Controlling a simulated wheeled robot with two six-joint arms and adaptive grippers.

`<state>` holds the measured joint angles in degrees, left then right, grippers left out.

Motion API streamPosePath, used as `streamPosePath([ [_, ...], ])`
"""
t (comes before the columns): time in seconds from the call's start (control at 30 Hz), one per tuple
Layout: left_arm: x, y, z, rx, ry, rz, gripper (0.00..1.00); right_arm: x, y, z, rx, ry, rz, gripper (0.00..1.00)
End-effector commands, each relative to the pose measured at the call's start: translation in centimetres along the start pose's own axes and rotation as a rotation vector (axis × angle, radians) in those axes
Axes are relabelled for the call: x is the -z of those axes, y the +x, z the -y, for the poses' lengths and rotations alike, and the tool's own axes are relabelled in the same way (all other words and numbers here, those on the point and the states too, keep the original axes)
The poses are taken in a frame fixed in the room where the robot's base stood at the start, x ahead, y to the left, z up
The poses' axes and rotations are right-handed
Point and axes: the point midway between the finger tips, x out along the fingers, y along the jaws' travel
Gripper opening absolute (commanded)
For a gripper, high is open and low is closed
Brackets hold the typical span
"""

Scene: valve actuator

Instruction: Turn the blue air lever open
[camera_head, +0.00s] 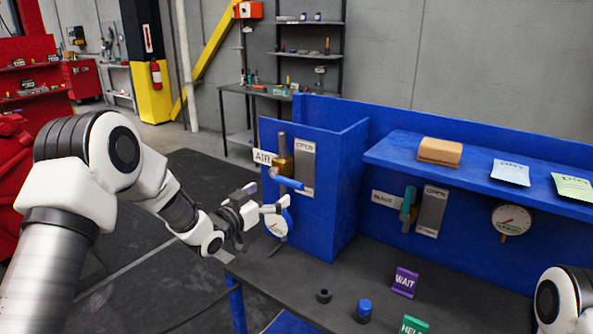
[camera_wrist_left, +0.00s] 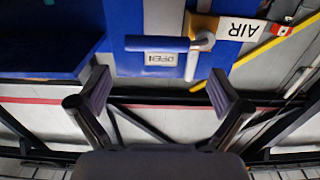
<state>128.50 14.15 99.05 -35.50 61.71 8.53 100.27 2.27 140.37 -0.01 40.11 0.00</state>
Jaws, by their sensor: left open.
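The blue air lever (camera_head: 290,183) sits on a brass valve (camera_head: 283,163) on the blue panel, beside the AIR label (camera_head: 263,157). It lies roughly crosswise to the upright pipe and reaches over the lower part of a grey OPEN plate (camera_head: 307,160). My right gripper is out of view.
A round gauge (camera_head: 278,224) is below the valve, close to my left gripper. A second teal lever (camera_head: 408,204) and gauge (camera_head: 511,220) are on the back panel. The dark bench top (camera_head: 350,275) holds WAIT (camera_head: 404,282) and HELP (camera_head: 413,325) signs and small knobs.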

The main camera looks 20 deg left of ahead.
Motion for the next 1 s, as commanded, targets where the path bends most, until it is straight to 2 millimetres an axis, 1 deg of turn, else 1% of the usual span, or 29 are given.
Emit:
streamPosePath([
  [0.3,-0.1,5.7,-0.1,-0.001,0.001,0.004,1.00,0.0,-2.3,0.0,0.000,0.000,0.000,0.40],
  [0.4,-0.2,6.8,-0.1,-0.001,-0.001,0.004,1.00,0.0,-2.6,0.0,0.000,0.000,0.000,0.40],
  [0.5,-0.4,7.3,-0.1,-0.001,-0.002,0.005,1.00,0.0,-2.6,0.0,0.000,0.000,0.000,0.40],
  [0.67,-0.5,7.3,-0.1,0.000,-0.002,0.005,1.00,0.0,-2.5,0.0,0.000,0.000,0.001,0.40],
  [0.7,-0.5,7.2,-0.1,0.000,-0.002,0.005,0.93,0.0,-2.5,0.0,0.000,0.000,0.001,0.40],
  [0.77,-0.5,7.2,-0.1,0.000,-0.002,0.005,0.72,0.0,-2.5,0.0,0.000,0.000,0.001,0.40],
  [0.8,-0.5,7.2,-0.1,-0.001,-0.002,0.005,0.57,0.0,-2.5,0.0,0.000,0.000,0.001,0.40],
  [0.87,-0.5,7.2,-0.1,0.000,-0.002,0.006,0.36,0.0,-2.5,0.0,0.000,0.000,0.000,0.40],
  [0.9,-0.5,7.2,-0.1,0.000,-0.002,0.006,0.28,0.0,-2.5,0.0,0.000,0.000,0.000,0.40],
  [1.0,-0.6,7.2,-0.1,0.000,-0.003,0.007,0.28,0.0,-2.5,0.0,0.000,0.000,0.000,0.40],
])
